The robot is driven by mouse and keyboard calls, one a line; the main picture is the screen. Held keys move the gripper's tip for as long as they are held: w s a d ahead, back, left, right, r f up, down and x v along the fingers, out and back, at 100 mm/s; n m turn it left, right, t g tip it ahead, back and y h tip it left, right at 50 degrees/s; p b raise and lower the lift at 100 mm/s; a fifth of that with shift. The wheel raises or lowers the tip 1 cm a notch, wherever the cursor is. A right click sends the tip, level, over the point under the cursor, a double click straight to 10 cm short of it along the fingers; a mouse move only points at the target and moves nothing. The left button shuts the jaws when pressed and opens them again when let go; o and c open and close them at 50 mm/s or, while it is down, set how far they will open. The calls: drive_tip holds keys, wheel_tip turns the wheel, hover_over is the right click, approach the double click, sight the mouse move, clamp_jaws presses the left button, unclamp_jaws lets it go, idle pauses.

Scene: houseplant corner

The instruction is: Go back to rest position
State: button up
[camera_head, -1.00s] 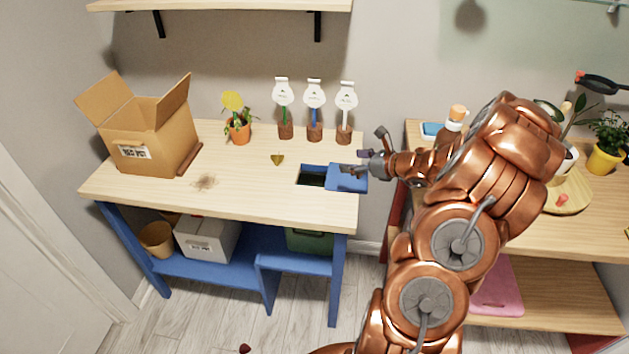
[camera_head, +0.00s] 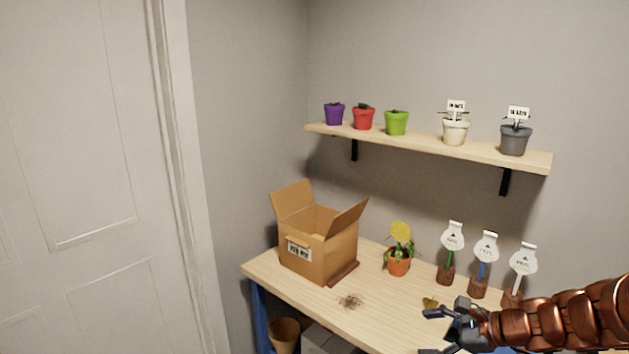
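My gripper (camera_head: 437,332) is at the lower right in the head view, at the end of my copper arm. Its dark fingers are spread apart, with nothing seen between them. It appears over the right part of the wooden workbench (camera_head: 374,320), in front of the tagged stakes. A small yellow-brown leaf-shaped piece (camera_head: 430,303) lies on the bench just behind the fingers. Whether the fingers touch the bench cannot be told. Most of my arm is out of the picture at the right.
An open cardboard box (camera_head: 327,254) stands at the bench's left, with a brown bar (camera_head: 343,273) beside it. An orange pot plant (camera_head: 398,266) and three tagged stakes (camera_head: 480,285) stand along the back. A wall shelf (camera_head: 430,146) holds several pots. A white door (camera_head: 75,150) is at left.

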drive_tip(key=s+a+r+n+g+h, duration=0.2)
drive_tip(key=s+a+n+g, duration=0.4)
drive_tip(key=s+a+n, duration=0.6)
drive_tip(key=s+d+n+g+h, duration=0.1)
drive_tip(key=s+d+n+h, duration=0.1)
drive_tip(key=s, duration=0.8)
drive_tip(key=s+d+n+g+h, duration=0.1)
drive_tip(key=s+d+n+h, duration=0.2)
drive_tip(key=s, duration=0.6)
drive_tip(key=n+h, duration=0.2)
drive_tip(key=shift+s+d+n, duration=0.15)
drive_tip(key=shift+s+n, duration=0.25)
drive_tip(key=shift+r, duration=0.1)
